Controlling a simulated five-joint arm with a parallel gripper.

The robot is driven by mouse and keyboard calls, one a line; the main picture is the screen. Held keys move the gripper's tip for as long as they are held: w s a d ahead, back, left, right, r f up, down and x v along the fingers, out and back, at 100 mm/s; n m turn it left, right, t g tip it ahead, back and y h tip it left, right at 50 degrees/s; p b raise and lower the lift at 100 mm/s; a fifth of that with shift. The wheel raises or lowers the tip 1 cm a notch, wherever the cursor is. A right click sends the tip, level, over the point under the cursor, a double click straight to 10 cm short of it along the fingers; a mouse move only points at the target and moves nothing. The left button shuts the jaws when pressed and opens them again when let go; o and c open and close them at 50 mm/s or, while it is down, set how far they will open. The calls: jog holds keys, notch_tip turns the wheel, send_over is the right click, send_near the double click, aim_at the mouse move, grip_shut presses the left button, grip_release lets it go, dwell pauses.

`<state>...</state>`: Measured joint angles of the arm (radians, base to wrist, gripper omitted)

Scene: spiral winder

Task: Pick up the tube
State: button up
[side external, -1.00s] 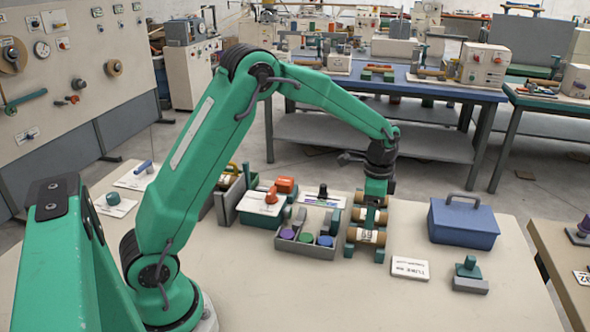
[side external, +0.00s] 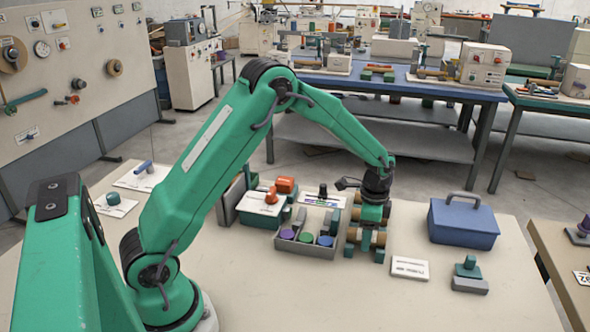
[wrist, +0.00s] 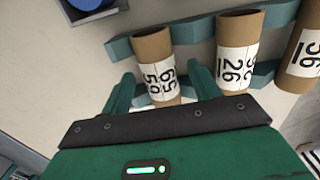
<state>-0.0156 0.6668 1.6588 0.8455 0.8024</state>
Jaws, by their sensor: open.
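Cardboard tubes with white printed labels lie in a row on a teal rack (wrist: 187,32). In the wrist view, the nearest tube (wrist: 153,50) lies between the two teal fingers of my gripper (wrist: 161,75). The fingers are open, one on each side of this tube, with gaps showing. A second tube (wrist: 238,50) and a third tube (wrist: 306,50) lie further right. In the side view, my gripper (side external: 368,243) is low over the front tube (side external: 381,238) and hides its middle. The lower end of the nearest tube is hidden behind my gripper in the wrist view.
A grey divided tray (side external: 318,252) with purple, green and blue round pieces stands close left of the rack. A white label card (side external: 410,268), a teal and grey block (side external: 469,276) and a blue toolbox (side external: 462,224) are to the right. The front tabletop is clear.

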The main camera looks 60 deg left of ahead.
jog(key=shift+f, duration=0.3)
jog(key=c, duration=1)
jog(key=shift+c, duration=0.2)
jog(key=shift+r, duration=0.75)
jog(key=r, duration=0.2)
jog(key=d+r, duration=0.1)
jog(key=shift+s+r, duration=0.1)
jog(key=shift+s, duration=0.15)
jog(key=s+d+r, duration=0.5)
jog(key=d+r, duration=0.1)
jog(key=d, duration=0.3)
jog(key=shift+s+r, duration=0.15)
jog(key=shift+s, duration=0.05)
